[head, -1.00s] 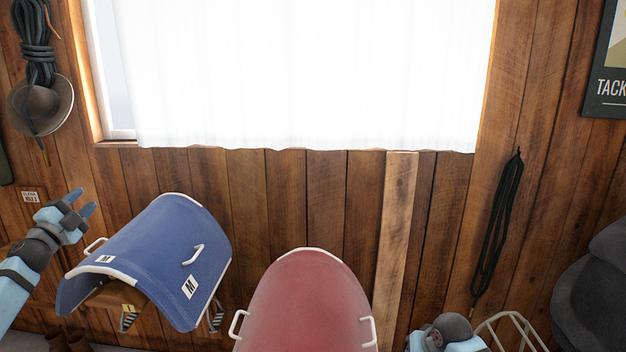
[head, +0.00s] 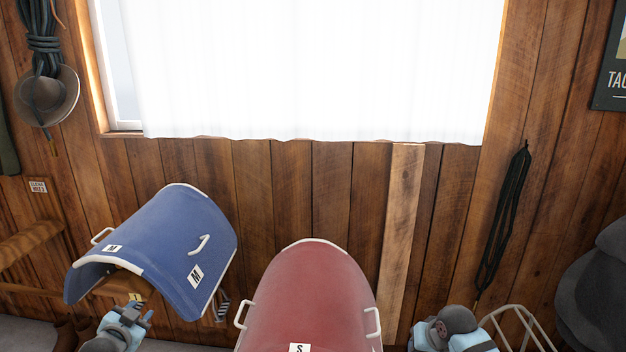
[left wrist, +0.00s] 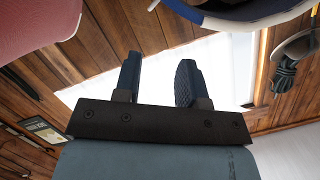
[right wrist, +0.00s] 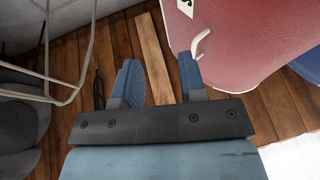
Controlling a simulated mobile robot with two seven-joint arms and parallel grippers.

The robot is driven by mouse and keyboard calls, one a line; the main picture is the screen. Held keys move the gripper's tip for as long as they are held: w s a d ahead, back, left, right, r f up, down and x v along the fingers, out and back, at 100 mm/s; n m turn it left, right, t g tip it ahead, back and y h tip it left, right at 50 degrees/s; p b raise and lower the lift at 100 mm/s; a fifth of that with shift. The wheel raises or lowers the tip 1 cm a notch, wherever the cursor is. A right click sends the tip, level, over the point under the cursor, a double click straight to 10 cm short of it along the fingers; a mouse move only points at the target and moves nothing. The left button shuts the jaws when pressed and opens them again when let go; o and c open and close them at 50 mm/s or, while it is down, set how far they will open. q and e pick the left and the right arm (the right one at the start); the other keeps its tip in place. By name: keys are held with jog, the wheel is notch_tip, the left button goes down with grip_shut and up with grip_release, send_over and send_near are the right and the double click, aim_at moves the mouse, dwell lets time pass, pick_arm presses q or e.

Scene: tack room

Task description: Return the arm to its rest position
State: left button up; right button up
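My left gripper (head: 138,312) is low at the left in the head view, in front of and below the front edge of the blue saddle pad (head: 165,245). In the left wrist view its two fingers (left wrist: 158,82) stand apart with nothing between them. My right arm (head: 450,330) shows at the bottom right of the head view, its gripper out of that frame. In the right wrist view the right gripper's fingers (right wrist: 160,80) are apart and empty, near the red saddle pad (right wrist: 245,40) with its white handle.
The red pad (head: 310,295) stands at the bottom centre. A wire rack (head: 520,325) and dark grey rounded shapes (head: 595,290) are at the right. A wooden rail (head: 30,240) is at the left.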

pick_arm(q)
jog(key=s+d+f+g+h, duration=0.1)
jog(key=s+d+f+h, duration=0.1)
jog(key=s+d+f, duration=0.65)
pick_arm(e)
jog(key=s+a+f+n+t, duration=0.2)
jog(key=s+a+f+t, duration=0.1)
jog(key=s+f, duration=0.95)
pick_arm(q)
jog(key=s+d+f+n+g, duration=0.1)
jog(key=s+d+f, duration=0.1)
jog(key=s+d, duration=0.4)
jog(key=s+d+f+g+h, duration=0.1)
jog(key=s+d+f, duration=0.2)
jog(key=s, duration=0.9)
jog(key=s+d+f+n+g+h, duration=0.1)
jog(key=s+d+f, duration=0.1)
jog(key=s+d, duration=0.6)
jog(key=shift+s+d+f+n, duration=0.15)
jog(key=shift+s+d+n, duration=0.15)
jog(key=shift+s, duration=0.2)
pick_arm(e)
jog(key=s+r+n+t+y, duration=0.1)
jog(key=s+n+t, duration=0.1)
jog(key=s, duration=1.8)
jog(key=shift+s+a+r+t, duration=0.15)
jog(key=shift+s+a+t, duration=0.1)
jog(key=shift+t, duration=0.45)
